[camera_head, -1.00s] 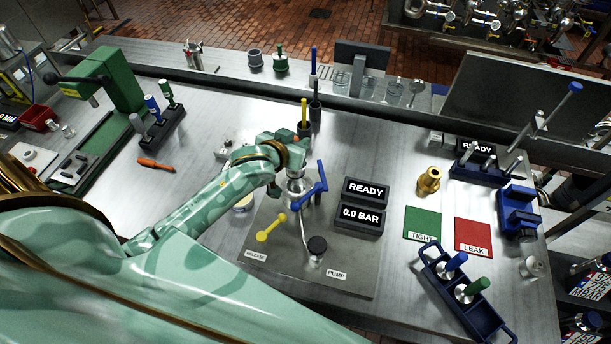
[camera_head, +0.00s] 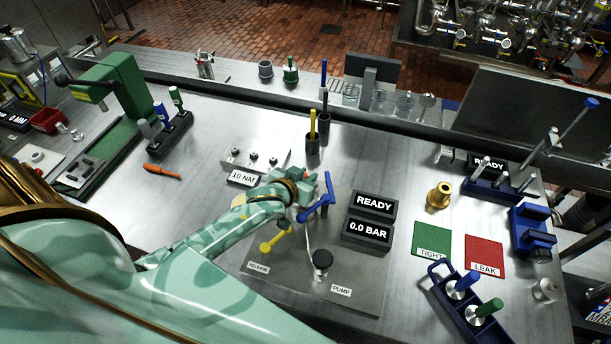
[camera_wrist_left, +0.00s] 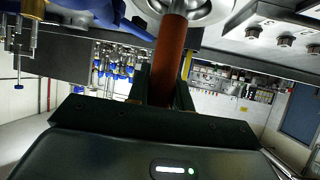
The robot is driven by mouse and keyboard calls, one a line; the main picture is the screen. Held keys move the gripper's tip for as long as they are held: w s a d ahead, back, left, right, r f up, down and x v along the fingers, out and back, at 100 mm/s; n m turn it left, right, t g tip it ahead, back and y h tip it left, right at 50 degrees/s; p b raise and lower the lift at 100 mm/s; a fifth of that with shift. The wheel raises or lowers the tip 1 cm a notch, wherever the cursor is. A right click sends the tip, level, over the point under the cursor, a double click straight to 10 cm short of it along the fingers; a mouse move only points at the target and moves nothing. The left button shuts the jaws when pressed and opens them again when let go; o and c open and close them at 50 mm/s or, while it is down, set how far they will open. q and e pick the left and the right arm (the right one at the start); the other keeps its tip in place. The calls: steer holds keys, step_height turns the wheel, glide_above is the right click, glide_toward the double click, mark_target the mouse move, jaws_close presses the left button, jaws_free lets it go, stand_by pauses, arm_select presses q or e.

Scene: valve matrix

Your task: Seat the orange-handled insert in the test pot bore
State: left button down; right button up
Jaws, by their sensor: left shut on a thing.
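My left gripper (camera_head: 318,190) is over the test station plate and hides most of the test pot in the head view. In the left wrist view, the orange handle (camera_wrist_left: 168,60) stands between the black fingers (camera_wrist_left: 160,90), which are shut on it. A round shiny metal part (camera_wrist_left: 205,10) shows at the handle's far end at the top of that view. I cannot tell whether it is the pot rim or the insert's own head. A small orange bit (camera_head: 329,180) shows by the gripper in the head view. How deep the insert sits is hidden.
Display boxes (camera_head: 368,218) stand to the right. A cup with a yellow-handled tool (camera_head: 312,125) stands behind.

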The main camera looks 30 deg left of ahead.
arm_select(q)
steer(key=c, duration=1.2)
jaws_free()
steer(key=shift+f, duration=0.1)
steer(key=shift+c, duration=0.2)
steer(key=shift+s+r, duration=0.25)
steer(key=p+v, duration=0.1)
steer(key=v, duration=1)
steer(key=shift+s, duration=0.2)
steer(key=shift+s+p, duration=0.1)
steer(key=shift+p, duration=0.2)
